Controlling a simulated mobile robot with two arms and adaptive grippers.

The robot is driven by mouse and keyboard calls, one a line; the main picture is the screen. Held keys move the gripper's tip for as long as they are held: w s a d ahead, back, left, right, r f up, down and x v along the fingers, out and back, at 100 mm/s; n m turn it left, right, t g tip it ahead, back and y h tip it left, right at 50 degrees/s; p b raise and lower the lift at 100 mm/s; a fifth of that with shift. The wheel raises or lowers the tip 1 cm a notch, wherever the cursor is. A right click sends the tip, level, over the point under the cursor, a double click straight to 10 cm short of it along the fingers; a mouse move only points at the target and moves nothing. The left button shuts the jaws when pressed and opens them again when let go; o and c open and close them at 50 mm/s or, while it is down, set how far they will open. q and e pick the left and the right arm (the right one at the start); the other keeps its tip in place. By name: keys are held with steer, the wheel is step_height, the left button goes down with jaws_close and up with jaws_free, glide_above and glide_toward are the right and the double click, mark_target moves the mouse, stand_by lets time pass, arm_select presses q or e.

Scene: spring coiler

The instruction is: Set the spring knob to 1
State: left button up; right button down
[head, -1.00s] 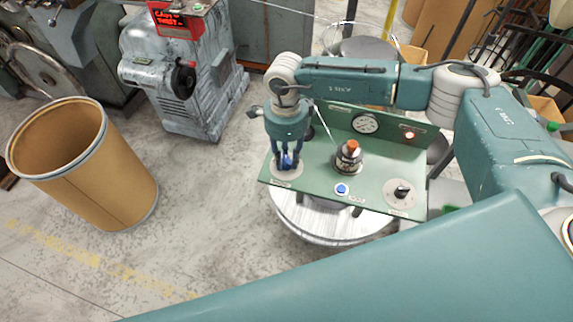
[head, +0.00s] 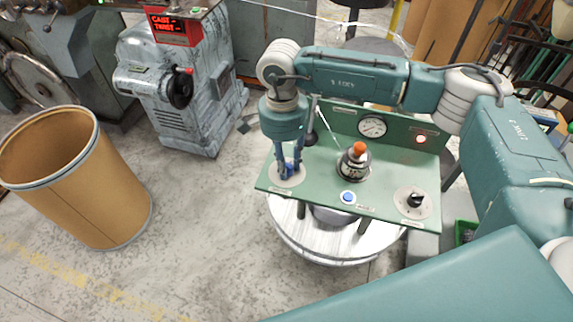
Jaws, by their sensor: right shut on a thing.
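A green control panel (head: 325,190) stands on a round pale table. At its left end is a round pale dial plate (head: 287,182) with a small blue knob (head: 290,165) on it. My right gripper (head: 289,170) points down over this plate, its fingers closed around the blue knob. The fingers hide most of the knob, so its pointer and setting cannot be read. At the right end is another dial plate with a black knob (head: 415,200). The labels are too small to read. My left gripper is not in view.
The panel also carries an orange-topped round part (head: 358,158), a blue button (head: 348,197), a gauge (head: 373,127) and a lit red lamp (head: 421,139). A brown drum (head: 85,185) stands at left, a grey machine (head: 170,90) behind. Floor between is clear.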

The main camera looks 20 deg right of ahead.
stand_by(0.3)
steer(key=c, duration=1.4)
jaws_free()
steer(key=shift+c, duration=0.2)
step_height(320, 180, up, 12)
steer(key=shift+w+a, duration=0.15)
steer(key=shift+w, duration=0.2)
